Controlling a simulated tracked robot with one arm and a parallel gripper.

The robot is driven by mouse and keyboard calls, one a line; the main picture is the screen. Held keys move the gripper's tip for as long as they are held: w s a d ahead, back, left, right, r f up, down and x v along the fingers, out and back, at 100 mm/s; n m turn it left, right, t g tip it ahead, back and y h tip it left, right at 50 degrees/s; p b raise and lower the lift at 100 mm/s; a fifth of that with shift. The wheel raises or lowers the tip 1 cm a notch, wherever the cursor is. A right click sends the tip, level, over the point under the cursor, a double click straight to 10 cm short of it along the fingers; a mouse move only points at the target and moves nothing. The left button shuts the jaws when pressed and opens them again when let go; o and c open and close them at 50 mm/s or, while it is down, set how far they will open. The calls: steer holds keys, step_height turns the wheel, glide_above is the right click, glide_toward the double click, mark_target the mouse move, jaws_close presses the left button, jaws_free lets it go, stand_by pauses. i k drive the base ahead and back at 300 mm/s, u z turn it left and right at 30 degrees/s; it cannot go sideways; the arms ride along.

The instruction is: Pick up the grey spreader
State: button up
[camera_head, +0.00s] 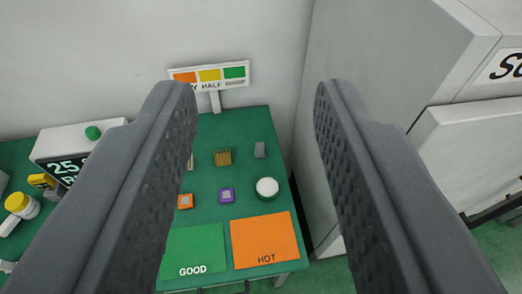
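My gripper (254,100) is open and empty, its two dark fingers wide apart over the green table (230,122). A small grey block-like piece (260,149) lies at the back right of the table, seen between the fingers and well beyond them. It may be the grey spreader; it is too small to tell. A pale narrow item (190,162) shows partly behind the left finger.
Between the fingers are a brown ridged block (222,157), orange (185,201) and purple (226,195) square pieces, a white-topped round item (267,188), and GOOD (195,250) and HOT (265,240) mats. A colour sign (210,76) stands behind; a grey cabinet (350,60) stands right.

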mark_target(259, 151)
steer(key=u, duration=0.05)
steer(key=k, duration=0.55)
steer(key=z, duration=0.5)
steer(key=i, duration=1.5)
steer(key=u, duration=0.35)
